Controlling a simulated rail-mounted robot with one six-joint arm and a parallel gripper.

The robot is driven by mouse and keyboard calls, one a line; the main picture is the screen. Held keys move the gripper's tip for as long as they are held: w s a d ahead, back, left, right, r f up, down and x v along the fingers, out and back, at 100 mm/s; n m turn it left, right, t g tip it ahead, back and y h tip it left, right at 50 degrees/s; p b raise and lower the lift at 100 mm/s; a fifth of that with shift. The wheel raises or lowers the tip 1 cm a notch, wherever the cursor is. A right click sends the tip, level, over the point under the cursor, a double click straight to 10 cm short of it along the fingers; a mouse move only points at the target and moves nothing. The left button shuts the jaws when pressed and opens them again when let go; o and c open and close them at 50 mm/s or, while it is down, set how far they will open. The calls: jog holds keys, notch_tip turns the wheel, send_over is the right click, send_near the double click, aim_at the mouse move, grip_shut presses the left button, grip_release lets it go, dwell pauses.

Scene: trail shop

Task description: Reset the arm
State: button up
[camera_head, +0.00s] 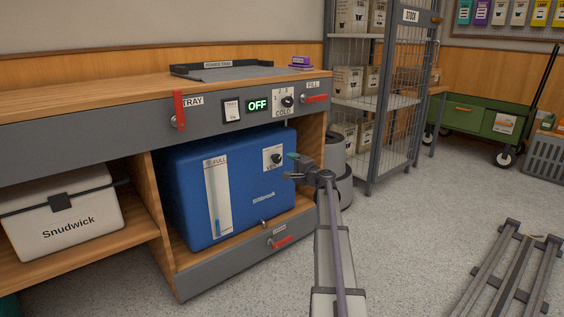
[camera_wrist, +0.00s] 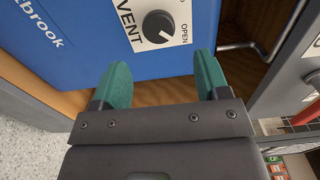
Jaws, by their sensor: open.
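My gripper (camera_wrist: 160,80) shows in the wrist view with two green fingers spread apart and nothing between them. In the head view my gripper (camera_head: 291,165) is at the right front of the blue Stillbrook tank (camera_head: 235,185), close to its vent knob (camera_head: 276,158). In the wrist view the vent knob (camera_wrist: 160,26) lies just beyond the fingers, its label reading VENT and OPEN. I cannot tell whether a finger touches the tank.
The counter (camera_head: 100,88) above the tank carries red levers, a switch and a display reading OFF (camera_head: 257,105). A white Snudwick cooler (camera_head: 62,212) sits on the left shelf. A wire stock rack (camera_head: 375,100) stands behind right. Grey floor (camera_head: 400,250) is open to the right.

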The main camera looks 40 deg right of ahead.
jog(key=shift+s, duration=1.2)
